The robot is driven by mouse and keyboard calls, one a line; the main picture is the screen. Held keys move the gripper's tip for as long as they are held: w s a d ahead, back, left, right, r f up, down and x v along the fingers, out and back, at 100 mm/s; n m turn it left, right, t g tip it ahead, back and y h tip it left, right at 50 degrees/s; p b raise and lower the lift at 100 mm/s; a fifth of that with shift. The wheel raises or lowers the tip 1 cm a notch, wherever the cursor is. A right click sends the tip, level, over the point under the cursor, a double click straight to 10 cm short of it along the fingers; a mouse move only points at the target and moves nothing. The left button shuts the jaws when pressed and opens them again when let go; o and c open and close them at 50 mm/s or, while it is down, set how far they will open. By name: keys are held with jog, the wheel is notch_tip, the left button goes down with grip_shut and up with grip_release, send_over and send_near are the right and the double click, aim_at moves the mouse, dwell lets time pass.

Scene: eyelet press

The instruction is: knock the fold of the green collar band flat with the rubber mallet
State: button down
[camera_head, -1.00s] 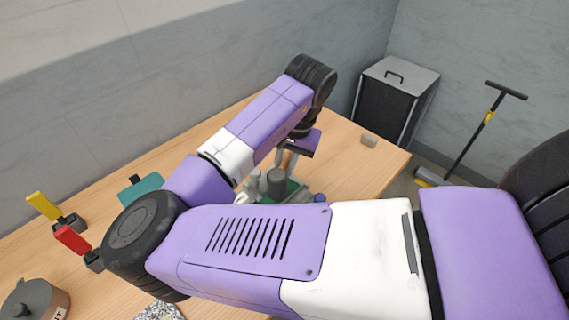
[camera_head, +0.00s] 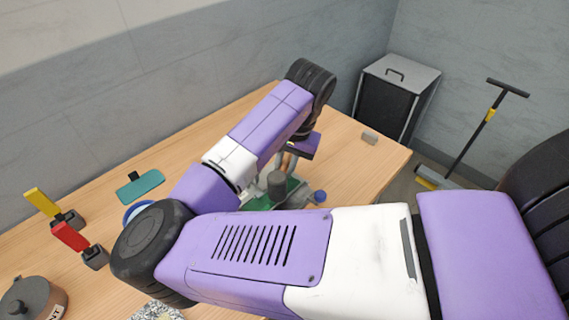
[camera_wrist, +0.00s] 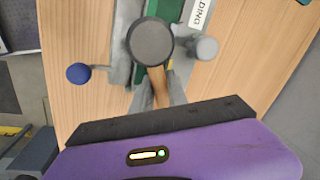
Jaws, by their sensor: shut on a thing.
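My gripper (camera_wrist: 160,97) is shut on the wooden handle of the rubber mallet (camera_wrist: 152,43). The mallet's round dark grey head hangs over the grey press and hides part of what lies under it. The green collar band (camera_wrist: 181,68) shows as a green strip beside and behind the head. Whether the head touches the band, and how its fold lies, I cannot tell. In the head view the mallet head (camera_head: 277,184) stands below my gripper (camera_head: 288,160), with green around it; my arm hides much of the press.
A blue knob (camera_wrist: 78,73) sticks out left of the press, and a light grey post (camera_wrist: 207,47) stands right of the mallet head. A teal tool (camera_head: 141,188), yellow (camera_head: 42,202) and red (camera_head: 70,236) upright pieces and a lidded pot (camera_head: 33,300) are at left. The table's far right is mostly clear.

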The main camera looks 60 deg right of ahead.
notch_tip(320, 180, down, 2)
jog(key=shift+f+b, duration=0.2)
jog(key=shift+b, duration=0.3)
notch_tip(320, 180, up, 8)
jog(key=p, duration=0.7)
jog(key=shift+f, duration=0.3)
jog(key=shift+a, duration=0.1)
